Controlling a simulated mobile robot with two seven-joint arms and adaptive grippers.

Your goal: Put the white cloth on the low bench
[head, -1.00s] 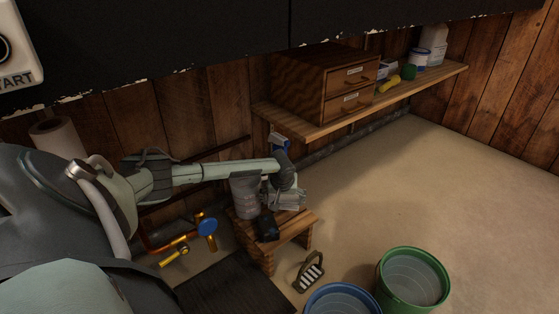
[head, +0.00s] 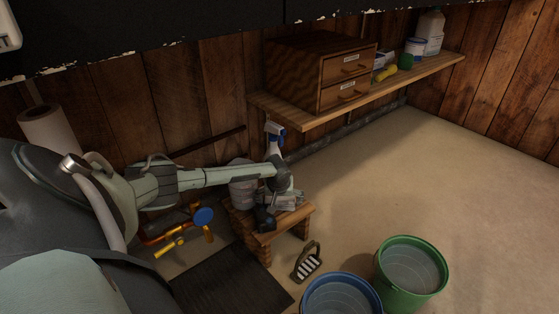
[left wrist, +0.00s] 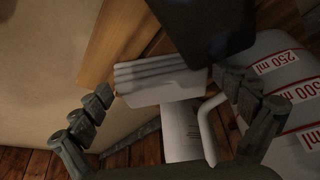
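The white cloth (left wrist: 160,80) is a folded, layered stack in the left wrist view, lying over the wood of the low bench (left wrist: 112,45). In the head view the bench (head: 285,236) stands below my left forearm. In the head view my left gripper (head: 284,196) is low over the bench and blends with the cloth. My right gripper is not in view.
A measuring jug (left wrist: 288,95) stands close beside the right finger. A dark block (left wrist: 205,25) sits on the bench. A blue bucket (head: 341,297), green bucket (head: 437,290) and brush (head: 306,262) are on the floor.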

